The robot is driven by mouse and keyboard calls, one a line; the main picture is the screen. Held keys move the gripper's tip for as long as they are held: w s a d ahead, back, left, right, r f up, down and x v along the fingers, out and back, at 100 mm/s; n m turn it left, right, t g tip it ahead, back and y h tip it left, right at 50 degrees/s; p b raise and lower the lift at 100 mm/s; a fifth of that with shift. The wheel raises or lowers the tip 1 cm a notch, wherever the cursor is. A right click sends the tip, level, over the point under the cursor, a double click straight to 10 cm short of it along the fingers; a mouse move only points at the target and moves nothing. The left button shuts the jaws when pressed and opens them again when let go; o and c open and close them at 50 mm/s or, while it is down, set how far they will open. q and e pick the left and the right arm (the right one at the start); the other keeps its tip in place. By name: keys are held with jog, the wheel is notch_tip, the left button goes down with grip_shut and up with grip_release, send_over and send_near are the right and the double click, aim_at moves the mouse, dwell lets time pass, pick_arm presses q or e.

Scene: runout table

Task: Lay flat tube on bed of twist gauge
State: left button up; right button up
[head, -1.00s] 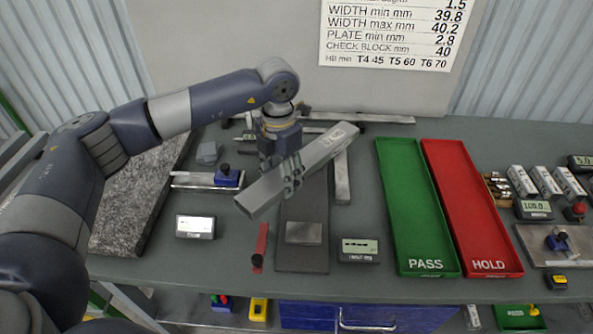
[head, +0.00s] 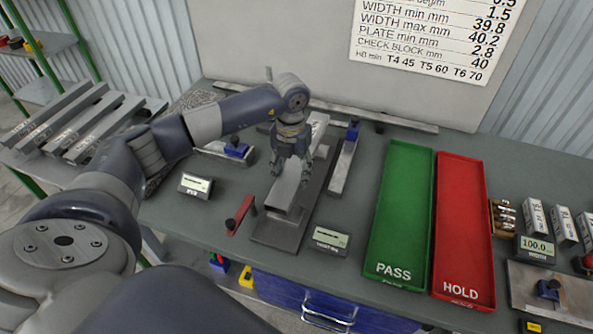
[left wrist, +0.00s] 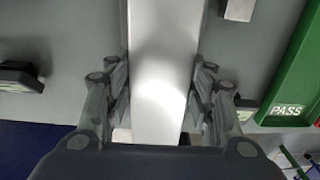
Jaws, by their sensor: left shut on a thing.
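The flat tube (head: 286,190) is a pale grey rectangular bar, held along its sides by my left gripper (head: 290,174). It also fills the middle of the left wrist view (left wrist: 165,60), between the fingers. The twist gauge bed (head: 275,236) is a long dark plate with a pale metal block near its front end. The tube now runs roughly along the bed and over it, low down. I cannot tell whether it touches the bed. The gripper and arm hide part of the tube. My right gripper is not in view.
A display (head: 329,240) stands right of the bed, and another display (head: 195,184) stands to the left. A red-handled piece (head: 240,214) lies close to the bed's left side. The green PASS tray (head: 401,215) and red HOLD tray (head: 462,225) are on the right.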

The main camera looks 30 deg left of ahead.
pick_arm(q)
jog(key=shift+d+f+b, duration=0.15)
jog(key=shift+f+b, duration=0.3)
jog(key=shift+b, duration=0.1)
jog(key=shift+f+b, duration=0.65)
jog(key=shift+f, duration=0.15)
notch_tip(320, 180, down, 3)
jog(key=b, duration=0.2)
jog(key=shift+f+b, duration=0.2)
jog(key=shift+b, duration=0.1)
jog(key=shift+f, duration=0.1)
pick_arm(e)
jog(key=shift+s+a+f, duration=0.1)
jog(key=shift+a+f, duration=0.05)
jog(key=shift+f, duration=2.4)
pick_arm(q)
jog(key=shift+f, duration=0.1)
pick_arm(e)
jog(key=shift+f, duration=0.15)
pick_arm(q)
jog(key=shift+f+b, duration=0.3)
jog(key=shift+b, duration=0.1)
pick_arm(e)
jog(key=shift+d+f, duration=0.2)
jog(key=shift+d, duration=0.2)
pick_arm(q)
jog(key=o, duration=1.6)
jog(key=shift+c, duration=0.2)
